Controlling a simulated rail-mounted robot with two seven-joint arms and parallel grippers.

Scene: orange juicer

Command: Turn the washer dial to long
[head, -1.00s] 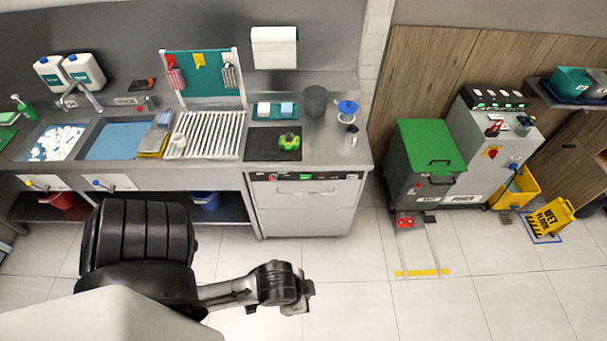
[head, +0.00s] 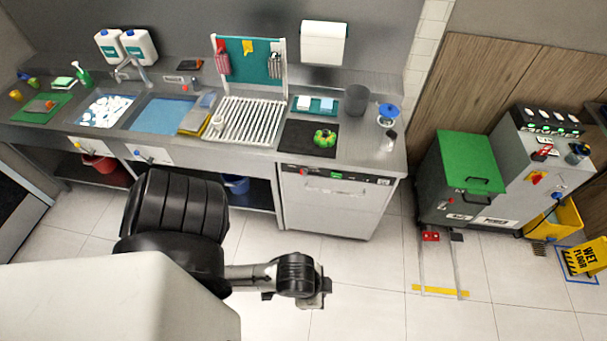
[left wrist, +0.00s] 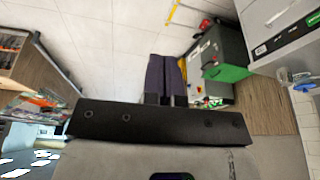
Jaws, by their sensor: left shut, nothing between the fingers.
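The washer (head: 325,206) is a grey under-counter machine below the right end of the steel counter. Its dark front panel (head: 359,177) has a small red spot at the left and a green display; the dial and its lettering are too small to read. A dark panel with a green light shows at the upper right of the left wrist view (left wrist: 290,36), probably the washer's. My left gripper (head: 325,293) is over the floor in front of the washer, apart from it. Its dark fingers (left wrist: 165,78) are together and empty in the left wrist view. My right gripper is not in view.
A grey bin with a green lid (head: 470,162) and a control cabinet (head: 520,165) stand right of the washer. A yellow wet-floor sign (head: 585,258) is at far right. The counter (head: 365,150) holds a rack and several items. Tiled floor before the washer is clear.

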